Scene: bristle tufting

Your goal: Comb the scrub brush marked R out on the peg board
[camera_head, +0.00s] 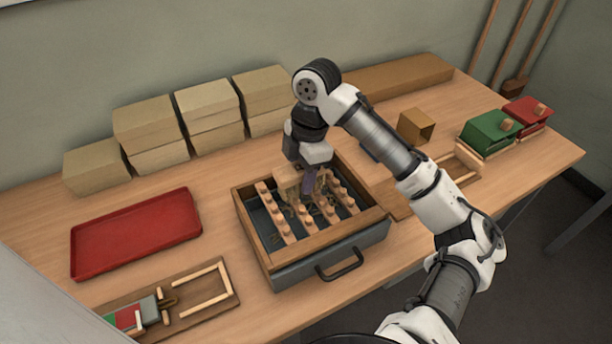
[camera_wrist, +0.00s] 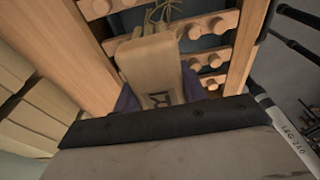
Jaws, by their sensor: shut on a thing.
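The scrub brush marked R (camera_wrist: 150,62) is a pale wooden block with a dark letter R on its face. My gripper (camera_head: 308,184) is shut on it, with purple fingers at its sides in the wrist view (camera_wrist: 158,98). The brush is over the peg board (camera_head: 268,212), which has several wooden rails with round pegs inside a wooden-framed box. Loose strands show at the brush's far end in the wrist view and among the pegs. Whether the bristles touch the pegs is hard to tell.
The box has a grey drawer front with a dark handle (camera_head: 340,263). A red tray (camera_head: 135,232) lies left. Stacked cardboard boxes (camera_head: 150,125) line the wall. A wooden fixture (camera_head: 205,290) lies front left.

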